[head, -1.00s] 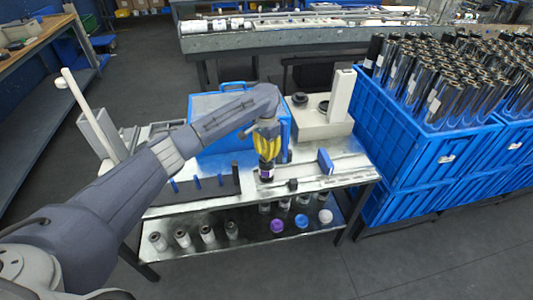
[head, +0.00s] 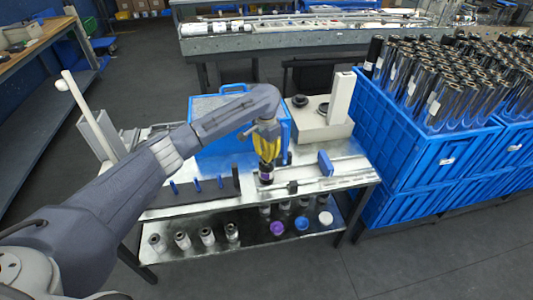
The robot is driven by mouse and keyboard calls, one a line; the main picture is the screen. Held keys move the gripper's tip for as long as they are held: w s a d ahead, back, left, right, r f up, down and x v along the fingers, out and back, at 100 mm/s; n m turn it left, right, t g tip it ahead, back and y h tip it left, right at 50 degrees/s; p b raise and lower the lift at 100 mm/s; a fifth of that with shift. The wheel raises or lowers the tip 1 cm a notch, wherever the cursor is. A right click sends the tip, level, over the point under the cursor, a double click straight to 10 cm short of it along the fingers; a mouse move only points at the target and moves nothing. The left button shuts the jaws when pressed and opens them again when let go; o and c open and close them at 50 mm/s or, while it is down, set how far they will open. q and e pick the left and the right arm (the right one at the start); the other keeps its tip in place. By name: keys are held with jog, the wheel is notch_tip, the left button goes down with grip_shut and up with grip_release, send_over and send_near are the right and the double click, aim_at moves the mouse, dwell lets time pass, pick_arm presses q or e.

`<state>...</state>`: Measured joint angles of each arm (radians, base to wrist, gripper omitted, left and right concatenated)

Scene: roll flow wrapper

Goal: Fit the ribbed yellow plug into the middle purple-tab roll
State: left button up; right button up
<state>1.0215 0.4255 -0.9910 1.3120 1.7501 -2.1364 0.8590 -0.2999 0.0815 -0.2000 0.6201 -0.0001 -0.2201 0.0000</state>
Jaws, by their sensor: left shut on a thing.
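My left gripper (head: 266,157), with yellow fingers, points down over the middle of the work table. It is shut on the ribbed yellow plug, which is mostly hidden among the fingers and hard to tell from them. Directly below the fingertips a dark roll with a purple and white band (head: 266,174) stands upright on the table. The fingertips hide its upper end, so I cannot tell whether the plug is in it or just above it. My right gripper is not in view.
A blue case (head: 207,141) stands behind the gripper. A beige machine (head: 341,98) is at the back right, and a blue block (head: 325,163) to the right. The shelf below holds rolls and a purple cap (head: 277,228).

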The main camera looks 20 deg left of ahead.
pick_arm(q)
jog(key=shift+r, duration=0.3)
jog(key=shift+r, duration=0.3)
jog(key=shift+r, duration=0.25)
dwell(0.7)
jog(key=o, duration=0.5)
jog(key=shift+r, duration=5.45)
